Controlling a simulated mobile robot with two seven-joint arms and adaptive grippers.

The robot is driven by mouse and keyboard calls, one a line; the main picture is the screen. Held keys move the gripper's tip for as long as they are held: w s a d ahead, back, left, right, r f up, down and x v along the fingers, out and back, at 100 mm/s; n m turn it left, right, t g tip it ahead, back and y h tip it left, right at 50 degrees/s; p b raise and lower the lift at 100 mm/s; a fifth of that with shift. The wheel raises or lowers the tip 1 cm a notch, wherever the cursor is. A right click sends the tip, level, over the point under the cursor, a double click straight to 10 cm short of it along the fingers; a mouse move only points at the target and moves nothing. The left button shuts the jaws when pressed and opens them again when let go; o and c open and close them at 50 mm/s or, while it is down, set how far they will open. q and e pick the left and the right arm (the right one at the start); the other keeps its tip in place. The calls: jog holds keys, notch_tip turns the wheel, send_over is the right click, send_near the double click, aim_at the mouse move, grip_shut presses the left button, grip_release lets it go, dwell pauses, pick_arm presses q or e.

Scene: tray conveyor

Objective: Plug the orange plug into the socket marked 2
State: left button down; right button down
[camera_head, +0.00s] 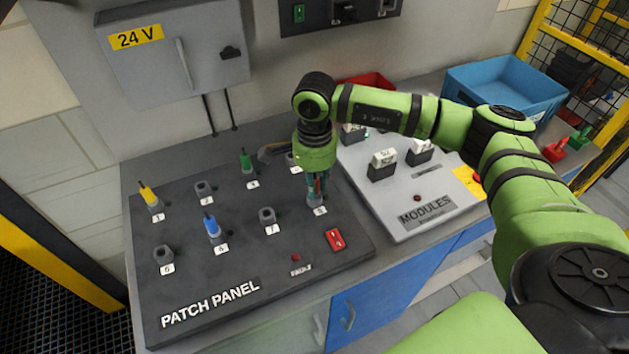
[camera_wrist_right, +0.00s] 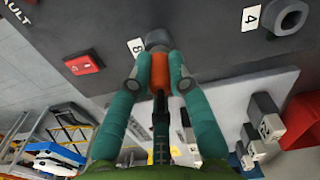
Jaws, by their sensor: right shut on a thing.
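The orange plug (camera_wrist_right: 160,72) is between the teal fingers of my right gripper (camera_wrist_right: 160,82), which is shut on it. Its dark cable end points back toward the wrist. The plug's far end meets the grey socket marked 8 (camera_wrist_right: 157,40); how deep it sits I cannot tell. In the head view my right gripper (camera_head: 317,186) stands over socket 8 (camera_head: 315,200) at the panel's right side and mostly hides the plug. The socket marked 2 (camera_head: 203,189) is empty, in the back row between the yellow and green plugs. My left gripper is not in view.
The patch panel (camera_head: 330,275) also holds a yellow plug (camera_head: 148,196), a green plug (camera_head: 246,161) and a blue plug (camera_head: 211,226). Socket 7 (camera_head: 267,216) is empty. A red switch (camera_head: 335,240) lies in front of socket 8. The modules board (camera_head: 440,190) is to the right.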

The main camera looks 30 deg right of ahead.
jog(key=shift+r, duration=0.8)
jog(key=shift+r+p, duration=0.35)
jog(key=shift+r, duration=0.25)
jog(key=shift+r, duration=0.1)
jog(key=shift+r+p, duration=0.95)
jog(key=shift+r, duration=1)
jog(key=shift+f, duration=0.1)
